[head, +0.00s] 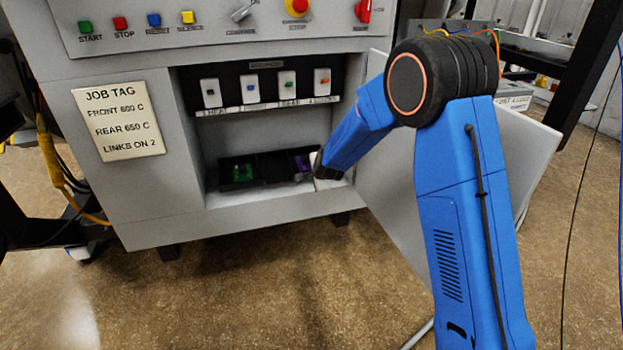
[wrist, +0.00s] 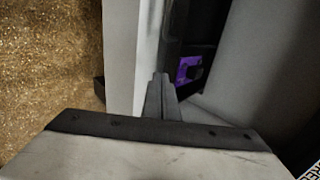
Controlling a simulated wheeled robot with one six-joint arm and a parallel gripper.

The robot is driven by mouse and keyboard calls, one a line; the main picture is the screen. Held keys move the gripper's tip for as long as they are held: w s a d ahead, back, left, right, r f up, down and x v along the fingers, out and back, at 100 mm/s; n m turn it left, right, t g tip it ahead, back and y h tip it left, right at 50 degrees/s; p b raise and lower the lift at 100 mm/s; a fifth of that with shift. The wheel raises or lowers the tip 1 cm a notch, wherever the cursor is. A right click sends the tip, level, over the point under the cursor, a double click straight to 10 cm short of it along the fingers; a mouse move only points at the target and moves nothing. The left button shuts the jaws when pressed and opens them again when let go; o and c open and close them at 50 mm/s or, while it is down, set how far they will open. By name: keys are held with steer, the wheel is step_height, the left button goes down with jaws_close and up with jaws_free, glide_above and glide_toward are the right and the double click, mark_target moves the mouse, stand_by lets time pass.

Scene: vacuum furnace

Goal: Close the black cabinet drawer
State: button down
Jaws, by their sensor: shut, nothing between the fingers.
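The black drawer (head: 268,169) sits low inside the open grey cabinet (head: 165,200). In the head view my arm reaches into the right side of the opening and hides the drawer's right end. I cannot tell whether the fingers touch anything.
The cabinet door (head: 400,200) hangs open at the right, beside my arm. Several switches (head: 250,88) line the panel above the drawer, under a console (head: 220,25) of buttons. A job tag (head: 118,120) is on the left front. The floor (head: 250,290) in front is clear.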

steer(key=s+d+r+n+g, duration=0.1)
steer(key=s+d+r+n, duration=0.2)
steer(key=s+d+r, duration=0.35)
steer(key=s+d+r+n, duration=0.2)
steer(key=s+d+r, duration=0.2)
steer(key=s+r, duration=0.5)
steer(key=s+d+r+n+g, duration=0.1)
steer(key=s+d+r+n, duration=0.3)
steer(key=s, duration=0.7)
steer(key=s+d+n+h, duration=0.1)
steer(key=s+d, duration=0.3)
steer(key=s, duration=0.6)
steer(key=s+d+n+g, duration=0.1)
steer(key=s+d+n, duration=0.2)
steer(key=s, duration=0.7)
steer(key=s+d+n+g+h, duration=0.1)
steer(key=s+d, duration=0.6)
steer(key=s, duration=0.3)
steer(key=shift+d+r+n+h, duration=0.25)
steer(key=shift+r+n+h, duration=0.05)
steer(key=shift+r+n, duration=0.1)
